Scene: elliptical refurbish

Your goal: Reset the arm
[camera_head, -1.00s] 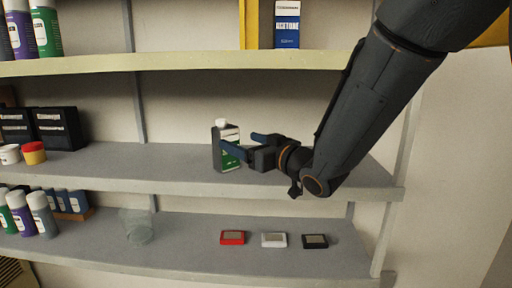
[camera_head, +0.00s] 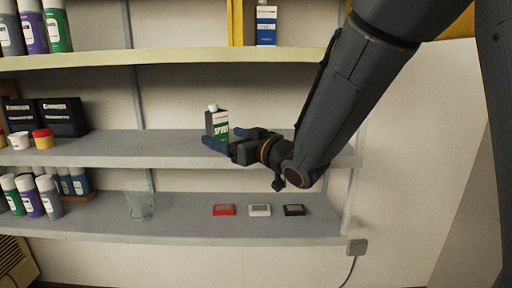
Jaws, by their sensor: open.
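My gripper (camera_head: 231,139) is open and empty in the head view, at the front of the middle shelf (camera_head: 120,150). My arm reaches down to it from the upper right. A dark bottle (camera_head: 217,122) with a white cap and a green and white label stands upright on that shelf, just behind my gripper. The fingers cover its lower part. I cannot tell whether they touch it.
Below, the lower shelf (camera_head: 180,225) holds a clear beaker (camera_head: 139,205) and red (camera_head: 224,210), white (camera_head: 260,210) and black (camera_head: 294,210) small devices. Black boxes (camera_head: 62,117) and spray cans (camera_head: 28,196) stand at left. A blue and white carton (camera_head: 266,26) is on the top shelf.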

